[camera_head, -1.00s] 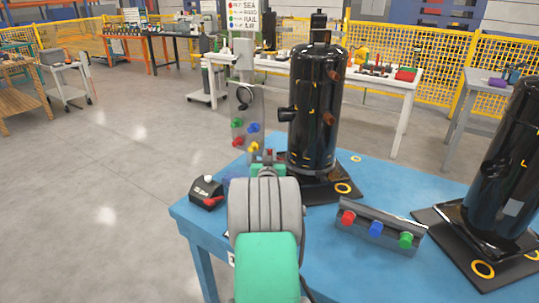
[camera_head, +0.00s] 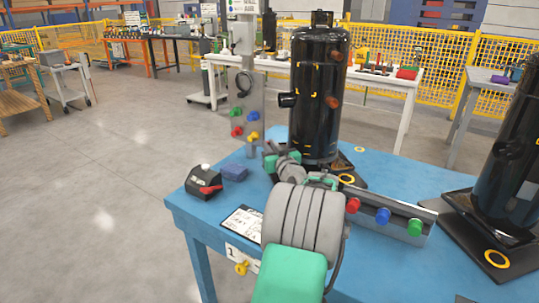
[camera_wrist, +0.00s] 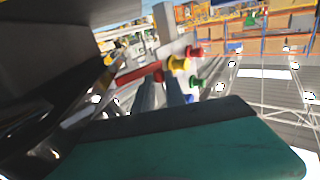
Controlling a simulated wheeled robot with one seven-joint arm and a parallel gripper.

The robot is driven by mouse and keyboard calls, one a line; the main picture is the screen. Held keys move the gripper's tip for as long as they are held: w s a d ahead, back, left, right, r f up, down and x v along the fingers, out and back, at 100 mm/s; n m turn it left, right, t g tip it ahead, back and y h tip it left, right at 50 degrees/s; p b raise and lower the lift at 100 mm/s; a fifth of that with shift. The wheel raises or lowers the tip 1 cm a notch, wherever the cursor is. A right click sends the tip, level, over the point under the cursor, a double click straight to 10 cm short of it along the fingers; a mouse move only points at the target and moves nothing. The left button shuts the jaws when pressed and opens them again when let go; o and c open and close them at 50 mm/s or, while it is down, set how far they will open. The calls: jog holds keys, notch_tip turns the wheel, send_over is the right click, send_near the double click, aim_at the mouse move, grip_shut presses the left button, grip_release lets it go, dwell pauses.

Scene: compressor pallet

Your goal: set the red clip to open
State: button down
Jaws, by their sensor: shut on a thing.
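My gripper (camera_head: 270,160) is at the lower left of the nearer black compressor (camera_head: 318,95), above the blue table, with its fingers pointing up and left. In the wrist view a thin red bar, which looks like the red clip (camera_wrist: 138,74), lies beside the dark fingers at the left. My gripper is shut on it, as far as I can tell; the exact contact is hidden. A green gripper part fills the bottom of that view. In the head view the red clip cannot be made out at the fingertips.
A rail with red, blue and green knobs (camera_head: 383,216) lies right of my wrist. A black box with a red lever (camera_head: 204,184), a blue block (camera_head: 234,171) and a white card (camera_head: 242,226) are at the left. A second compressor (camera_head: 505,165) stands at right.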

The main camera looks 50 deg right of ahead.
jog(key=shift+r, duration=0.2)
jog(key=c, duration=1.4)
grip_release()
jog(key=shift+o, duration=0.2)
jog(key=shift+f, duration=0.1)
jog(key=p+v, duration=0.1)
jog(key=v, duration=0.6)
jog(key=shift+s, duration=0.25)
jog(key=shift+s+a, duration=0.15)
jog(key=shift+a, duration=0.1)
jog(key=shift+c, duration=0.5)
